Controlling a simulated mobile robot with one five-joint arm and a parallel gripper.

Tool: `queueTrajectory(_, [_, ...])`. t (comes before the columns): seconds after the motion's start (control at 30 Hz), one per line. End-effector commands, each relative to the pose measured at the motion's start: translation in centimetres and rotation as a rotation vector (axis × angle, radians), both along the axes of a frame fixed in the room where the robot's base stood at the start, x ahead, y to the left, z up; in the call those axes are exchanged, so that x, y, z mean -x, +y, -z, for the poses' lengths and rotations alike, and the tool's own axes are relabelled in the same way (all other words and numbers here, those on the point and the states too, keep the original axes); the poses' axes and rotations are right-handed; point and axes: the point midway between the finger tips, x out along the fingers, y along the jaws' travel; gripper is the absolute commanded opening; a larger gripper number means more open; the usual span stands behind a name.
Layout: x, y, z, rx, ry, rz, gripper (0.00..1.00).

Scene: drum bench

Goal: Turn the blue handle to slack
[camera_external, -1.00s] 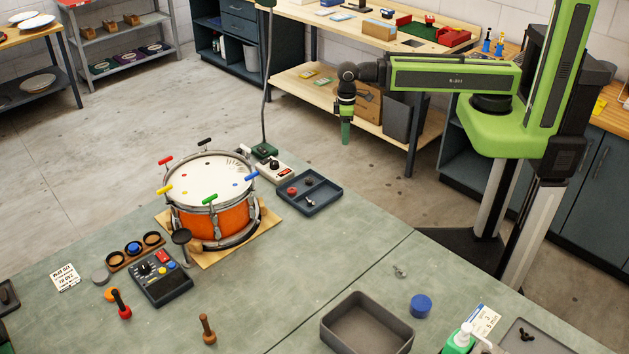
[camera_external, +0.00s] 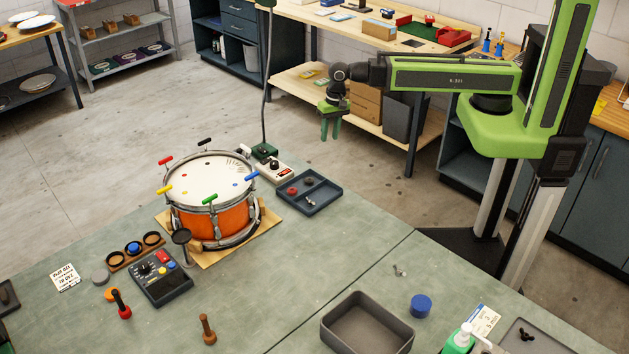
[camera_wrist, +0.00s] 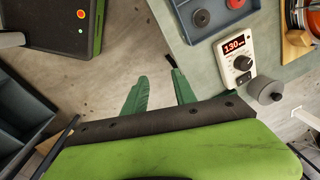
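The orange drum (camera_external: 222,222) stands on a wooden board on the bench. Coloured handles sit around its rim: the blue handle (camera_external: 252,176) at the right, plus red, black, yellow and green ones. The blue handle points outward, up and to the right. My gripper (camera_external: 330,138) hangs in the air beyond the bench's far edge, to the right of the drum and apart from it. Its two green fingers point down with a gap between them. In the wrist view the fingers (camera_wrist: 160,92) are apart and empty. Only the drum's edge (camera_wrist: 305,20) shows there; the blue handle is not in that view.
A dark blue tray (camera_external: 311,193) and a white meter (camera_external: 277,167) lie right of the drum, with a lamp (camera_external: 264,150) behind. A control box (camera_external: 161,277) is in front. A grey bin (camera_external: 367,325) stands at the front right.

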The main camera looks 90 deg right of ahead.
Motion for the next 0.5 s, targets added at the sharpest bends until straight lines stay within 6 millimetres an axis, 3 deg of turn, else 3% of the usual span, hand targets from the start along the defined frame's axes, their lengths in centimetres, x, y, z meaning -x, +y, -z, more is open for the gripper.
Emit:
queueTrajectory(0.03, [-2.4,0.6,-0.8,-0.032,-0.015,0.162,0.33])
queueTrajectory(0.27, [-11.3,6.5,-6.6,-0.233,-0.044,0.907,0.33])
queueTrajectory(0.4, [-16.2,12.2,-11.6,-0.361,-0.018,1.228,0.33])
queueTrajectory(0.5, [-18.8,16.8,-15.1,-0.427,0.011,1.356,0.33])
